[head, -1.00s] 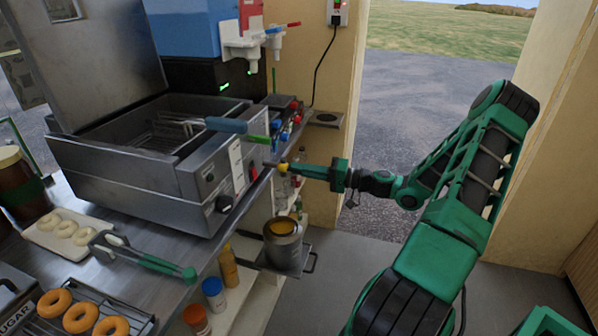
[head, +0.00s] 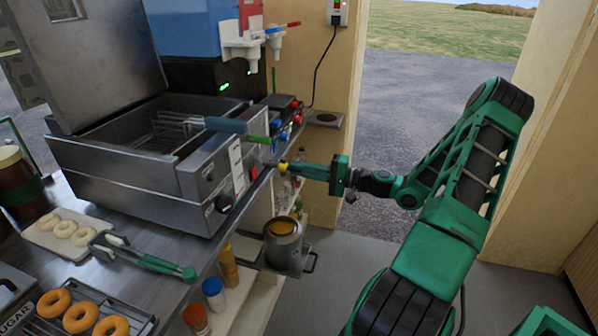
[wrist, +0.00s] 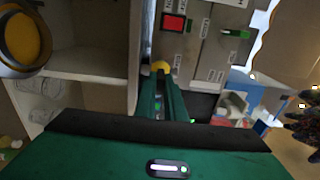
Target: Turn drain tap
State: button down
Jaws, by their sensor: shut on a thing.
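The drain tap (head: 282,166) has a small yellow handle at the right front end of the steel fryer (head: 140,190). It also shows as a yellow knob (wrist: 161,67) in the wrist view, at the tips of my fingers. My gripper (head: 290,168) is green and shut on the tap's yellow handle, reaching in from the right. In the wrist view the fingers (wrist: 160,78) lie close together and partly hide the tap. The exact angle of the handle is hard to tell.
A pot (head: 283,242) with yellow contents stands below the tap. The fryer basket handle (head: 226,125) sticks out above. Bottles and jars (head: 213,292) stand on the lower shelf. Tongs (head: 140,258) and a doughnut rack (head: 140,325) lie on the counter. The floor at right is open.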

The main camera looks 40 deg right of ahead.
jog(key=shift+w, duration=0.1)
jog(key=c, duration=1.8)
grip_release()
jog(key=shift+c, duration=0.2)
jog(key=v, duration=1)
jog(key=shift+s+d, duration=0.25)
jog(key=shift+s, duration=0.05)
jog(key=shift+f, duration=0.1)
